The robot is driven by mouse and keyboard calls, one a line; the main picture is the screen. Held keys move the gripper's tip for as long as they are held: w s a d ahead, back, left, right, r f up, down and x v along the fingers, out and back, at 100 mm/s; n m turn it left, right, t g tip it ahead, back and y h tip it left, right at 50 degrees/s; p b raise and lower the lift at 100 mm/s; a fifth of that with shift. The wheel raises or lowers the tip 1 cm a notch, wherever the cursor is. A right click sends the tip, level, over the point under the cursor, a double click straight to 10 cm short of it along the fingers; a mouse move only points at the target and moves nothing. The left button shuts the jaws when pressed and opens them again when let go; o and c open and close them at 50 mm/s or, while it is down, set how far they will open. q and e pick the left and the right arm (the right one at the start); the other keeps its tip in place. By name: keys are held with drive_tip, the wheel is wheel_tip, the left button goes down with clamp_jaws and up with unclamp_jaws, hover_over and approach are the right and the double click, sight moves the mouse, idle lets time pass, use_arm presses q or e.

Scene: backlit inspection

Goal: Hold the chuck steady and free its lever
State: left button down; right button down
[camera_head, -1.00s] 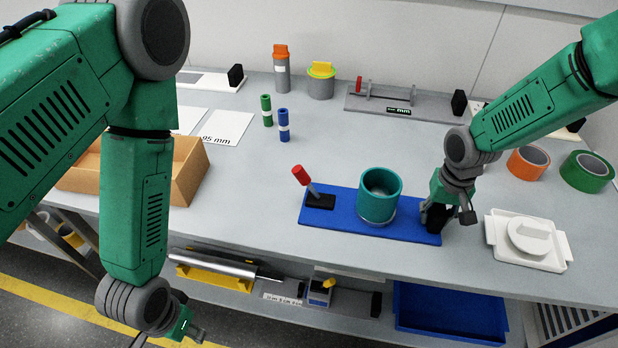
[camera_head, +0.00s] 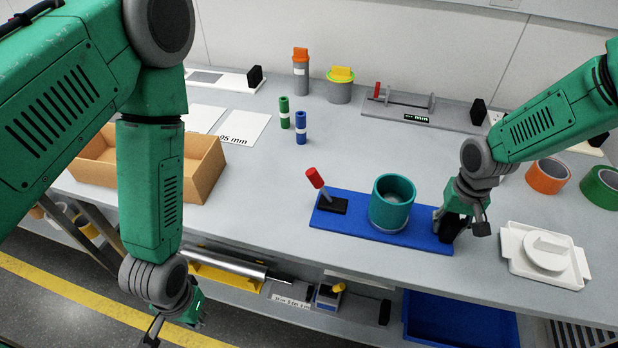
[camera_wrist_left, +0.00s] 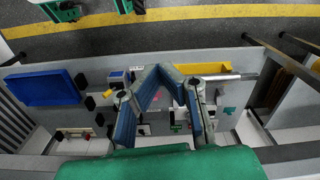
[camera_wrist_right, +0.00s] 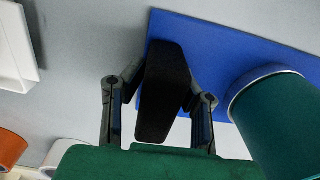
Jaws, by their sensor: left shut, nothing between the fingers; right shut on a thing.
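The chuck is a teal open cylinder (camera_head: 391,207) on a blue base plate (camera_head: 345,223), and it also shows at the right of the right wrist view (camera_wrist_right: 282,120). Its lever has a red knob (camera_head: 314,178) and leans up and left from a black block (camera_head: 332,205) at the plate's left end. My right gripper (camera_head: 452,226) is shut on a black upright grip block (camera_wrist_right: 162,92) at the plate's right end. My left gripper (camera_head: 172,328) is shut and empty, low in front of the bench's front edge and well away from the lever.
A cardboard box (camera_head: 203,170) stands at the left of the bench. Green and blue cylinders (camera_head: 301,128) stand behind the chuck. A white tray with a round lid (camera_head: 540,278) lies right of it, near tape rolls (camera_head: 547,176). A lower shelf holds a blue bin (camera_head: 460,322).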

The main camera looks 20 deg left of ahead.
sight(322, 187)
drive_tip(key=shift+s+f, duration=0.1)
use_arm(q)
drive_tip(key=w+d+r+n+h, duration=0.1)
drive_tip(key=w+r+n+h, duration=0.2)
drive_tip(key=w+r+n, duration=0.5)
drive_tip(key=w+d+r+n+h, duration=0.1)
drive_tip(key=w+r+n+h, duration=0.3)
drive_tip(key=w, duration=0.7)
drive_tip(key=w+r+n+h, duration=0.2)
drive_tip(key=w+r+n, duration=0.45)
drive_tip(key=w, duration=0.35)
drive_tip(key=shift+n+t, duration=0.25)
drive_tip(key=shift+t, duration=0.15)
drive_tip(key=x, duration=0.9)
drive_tip(key=shift+w+d, duration=0.15)
drive_tip(key=shift+d, duration=0.3)
drive_tip(key=d, duration=0.2)
drive_tip(key=d+r, duration=0.1)
drive_tip(key=shift+w+r, duration=0.1)
drive_tip(key=shift+w, duration=0.3)
drive_tip(key=shift+w+d+r, duration=0.1)
drive_tip(key=shift+d+r, duration=0.15)
drive_tip(key=shift+d, duration=0.1)
